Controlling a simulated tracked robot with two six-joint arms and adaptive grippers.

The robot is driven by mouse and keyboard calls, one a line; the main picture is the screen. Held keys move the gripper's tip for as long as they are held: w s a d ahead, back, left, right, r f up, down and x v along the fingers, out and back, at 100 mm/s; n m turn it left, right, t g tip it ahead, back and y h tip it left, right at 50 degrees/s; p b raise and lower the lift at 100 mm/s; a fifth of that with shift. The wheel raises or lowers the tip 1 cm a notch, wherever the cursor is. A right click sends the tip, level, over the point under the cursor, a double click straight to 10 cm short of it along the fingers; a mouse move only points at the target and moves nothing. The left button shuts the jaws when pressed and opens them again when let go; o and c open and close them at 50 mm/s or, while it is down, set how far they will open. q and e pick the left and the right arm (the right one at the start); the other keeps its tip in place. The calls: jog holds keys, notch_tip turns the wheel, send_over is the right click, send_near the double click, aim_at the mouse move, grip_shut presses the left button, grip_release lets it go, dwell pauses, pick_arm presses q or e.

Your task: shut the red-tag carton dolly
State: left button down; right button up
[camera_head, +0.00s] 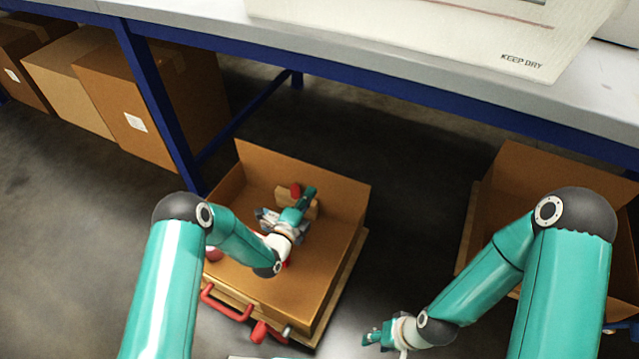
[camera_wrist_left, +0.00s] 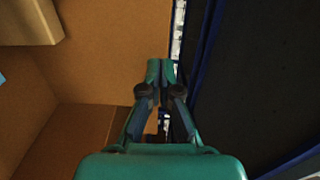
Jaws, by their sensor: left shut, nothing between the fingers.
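An open brown carton (camera_head: 330,255) sits on a low wooden dolly, with a red handle (camera_head: 226,303) and a red knob (camera_head: 259,332) at its front. A wooden block and a small red piece (camera_head: 295,190) show inside it; I cannot tell whether this is the tag. My left gripper (camera_head: 307,194) is over the carton's inside, shut and empty. In the left wrist view its fingertips (camera_wrist_left: 160,68) are together, with brown carton walls (camera_wrist_left: 110,50) behind and left. My right gripper (camera_head: 370,337) is low at the right of the carton; its fingers are too small to judge.
A white-topped table (camera_head: 400,50) with a blue frame stands over the back; its blue leg (camera_head: 157,100) is left of the carton. Another open carton (camera_head: 525,165) is at right, partly hidden by my right arm. Closed cartons (camera_head: 135,95) stand at far left. Floor shows between the two open cartons.

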aim_at(323, 173)
pick_arm(q)
jog(key=b+x, duration=0.2)
jog(key=x, duration=0.3)
jog(key=shift+w+d+f, duration=0.15)
jog(key=shift+w, duration=0.15)
jog(key=shift+w+d, duration=0.15)
jog(key=shift+w, duration=0.25)
